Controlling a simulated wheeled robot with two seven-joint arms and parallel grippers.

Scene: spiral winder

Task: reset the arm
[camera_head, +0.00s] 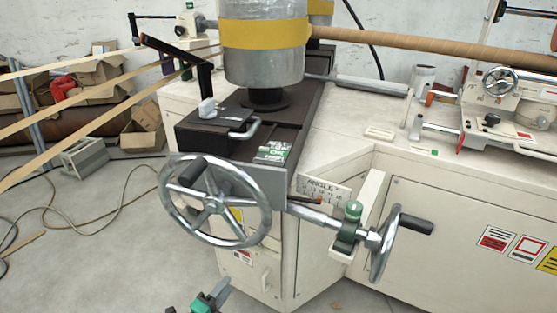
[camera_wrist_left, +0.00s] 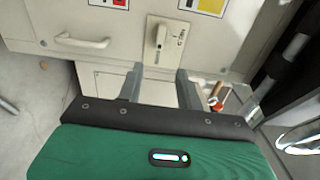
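My left gripper (camera_head: 221,288) shows at the bottom edge of the head view, a green body with grey fingers, below the large handwheel. In the left wrist view its two grey fingers (camera_wrist_left: 159,80) stand apart with nothing between them, in front of a cream cabinet panel. My left arm is mostly out of the head view. My right gripper is not in view.
The winder's large handwheel (camera_head: 216,200) and a smaller crank wheel (camera_head: 385,243) stick out above my left gripper. In the left wrist view, a cabinet handle (camera_wrist_left: 82,41) and a latch (camera_wrist_left: 160,38) are close. Grey floor (camera_head: 110,235) at the left is open, with cables.

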